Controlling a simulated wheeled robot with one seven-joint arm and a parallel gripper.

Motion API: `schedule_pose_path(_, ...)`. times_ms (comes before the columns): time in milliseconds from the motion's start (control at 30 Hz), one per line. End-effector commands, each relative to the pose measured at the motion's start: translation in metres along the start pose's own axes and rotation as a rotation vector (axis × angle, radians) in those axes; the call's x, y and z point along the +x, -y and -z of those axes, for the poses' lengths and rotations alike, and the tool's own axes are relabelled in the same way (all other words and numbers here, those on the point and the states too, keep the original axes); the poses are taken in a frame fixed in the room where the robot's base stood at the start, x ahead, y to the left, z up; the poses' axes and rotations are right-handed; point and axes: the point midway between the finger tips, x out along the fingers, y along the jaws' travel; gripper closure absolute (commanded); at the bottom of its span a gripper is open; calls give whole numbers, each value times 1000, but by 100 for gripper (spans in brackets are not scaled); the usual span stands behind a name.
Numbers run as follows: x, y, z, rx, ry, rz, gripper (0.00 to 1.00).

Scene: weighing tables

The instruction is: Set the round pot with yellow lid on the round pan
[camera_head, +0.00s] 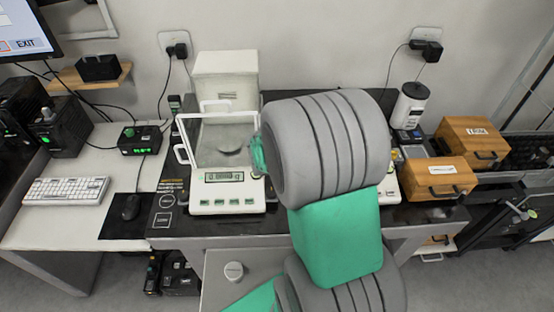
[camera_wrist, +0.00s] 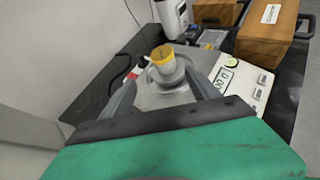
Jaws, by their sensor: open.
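The round pot with yellow lid (camera_wrist: 162,62) stands upright in the wrist view, ahead of and between my fingertips, and no finger visibly touches it. It appears to stand on a round metal pan (camera_wrist: 183,76), though its base is partly unclear. My gripper (camera_wrist: 160,82) is open, with one finger on each side and nothing held. The pan lies beside a white scale display (camera_wrist: 234,80). In the head view, my arm hides the pot and most of this scale. Another round pan (camera_head: 231,150) shows inside the glass-shielded balance (camera_head: 228,203).
Wooden boxes (camera_head: 472,140) stand right of the scale, with a white-and-black canister (camera_head: 410,105) behind it. A red-and-white item (camera_wrist: 136,71) lies left of the pot. A keyboard (camera_head: 65,191) and mouse (camera_head: 131,207) lie at the left. The wall is close behind.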

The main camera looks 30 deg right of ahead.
Motion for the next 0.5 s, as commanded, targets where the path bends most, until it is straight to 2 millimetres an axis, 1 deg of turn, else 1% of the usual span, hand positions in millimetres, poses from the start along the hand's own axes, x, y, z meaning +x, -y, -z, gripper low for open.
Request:
schedule_pose_path(33, -12, -10, 5, 131, -53, -18, 30)
schedule_pose_path(67, -22, -17, 12, 237, -101, -24, 30)
schedule_pose_path(100, -38, -27, 22, 394, -179, -26, 30)
schedule_pose_path(167, -70, -43, 41, 645, -317, -8, 30)
schedule_pose_path(200, -95, -52, 54, 807, -415, 25, 30)
schedule_pose_path(267, -135, -63, 72, 1022, -557, 99, 30)
schedule_pose_path(300, -164, -67, 82, 1150, -645, 165, 30)
schedule_pose_path(367, -208, -68, 98, 1312, -761, 290, 30)
schedule_pose_path(400, -237, -66, 106, 1401, -821, 382, 30)
schedule_pose_path(500, -294, -51, 120, 1549, -902, 599, 30)
